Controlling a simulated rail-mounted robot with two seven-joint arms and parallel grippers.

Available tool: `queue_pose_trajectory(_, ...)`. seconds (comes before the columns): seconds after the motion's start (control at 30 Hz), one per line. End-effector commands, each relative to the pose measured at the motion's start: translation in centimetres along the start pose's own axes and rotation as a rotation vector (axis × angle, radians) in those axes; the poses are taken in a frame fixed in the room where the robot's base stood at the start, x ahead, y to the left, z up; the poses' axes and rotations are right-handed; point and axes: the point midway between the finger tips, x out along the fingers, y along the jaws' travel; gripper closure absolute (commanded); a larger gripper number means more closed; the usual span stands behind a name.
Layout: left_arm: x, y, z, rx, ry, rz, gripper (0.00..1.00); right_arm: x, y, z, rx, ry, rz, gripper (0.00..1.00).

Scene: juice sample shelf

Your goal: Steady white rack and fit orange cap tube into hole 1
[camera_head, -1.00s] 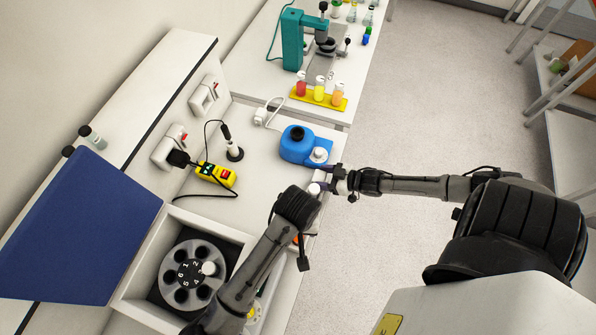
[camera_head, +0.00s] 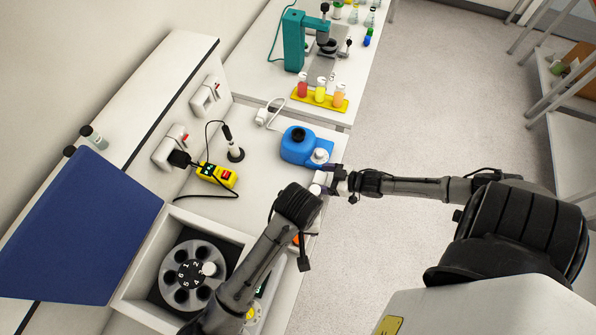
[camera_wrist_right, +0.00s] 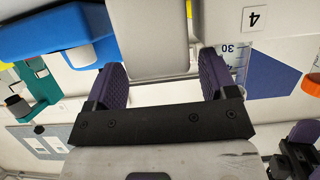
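Part of my left gripper (camera_wrist_right: 300,155) shows at the lower right of the wrist view.
A numbered rotor (camera_head: 187,273) sits in a white box at lower left. A yellow tester (camera_head: 216,175) and its cable lie on the bench. A yellow vial holder (camera_head: 319,99) stands further back.

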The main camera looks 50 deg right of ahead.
Motion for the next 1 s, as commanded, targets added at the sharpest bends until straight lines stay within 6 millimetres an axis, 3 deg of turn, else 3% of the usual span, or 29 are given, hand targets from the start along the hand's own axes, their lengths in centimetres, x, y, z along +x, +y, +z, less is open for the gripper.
queue_pose_trajectory(0.1, 0.0, 0.0, 0.0, 0.0, 0.0, 0.0, 0.33, 0.0, 0.0, 0.0, 0.0, 0.0, 0.0, 0.13)
queue_pose_trajectory(0.47, 0.0, 0.0, 0.0, 0.0, 0.0, 0.0, 0.33, -0.6, 0.0, 0.1, 0.001, -0.002, 0.0, 0.13)
queue_pose_trajectory(1.0, 0.0, 0.0, 0.0, 0.0, 0.0, 0.0, 0.33, -8.8, -0.1, 0.1, 0.0, -0.003, -0.001, 0.13)
